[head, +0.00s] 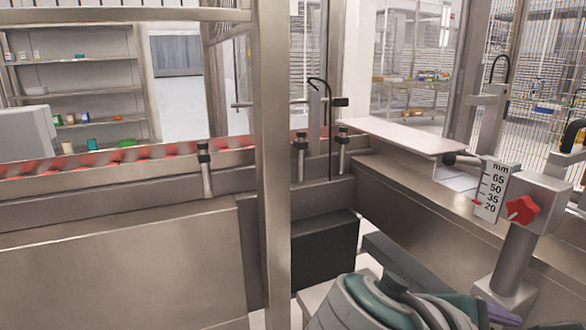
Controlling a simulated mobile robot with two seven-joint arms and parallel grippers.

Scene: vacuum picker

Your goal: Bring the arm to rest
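A grey and teal rounded shape at the bottom edge, right of the middle, looks like a link of one of my arms, and I cannot tell which. It is cut off by the frame in front of the machine. Neither my left nor my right gripper shows in the head view. What they hold, if anything, is hidden from me.
A steel post (272,165) stands close in front. A conveyor with red and white items (150,152) runs behind it. At right are a metal machine bed (425,215), a millimetre scale (496,190) and a red knob (522,209). Shelves (80,85) stand far left.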

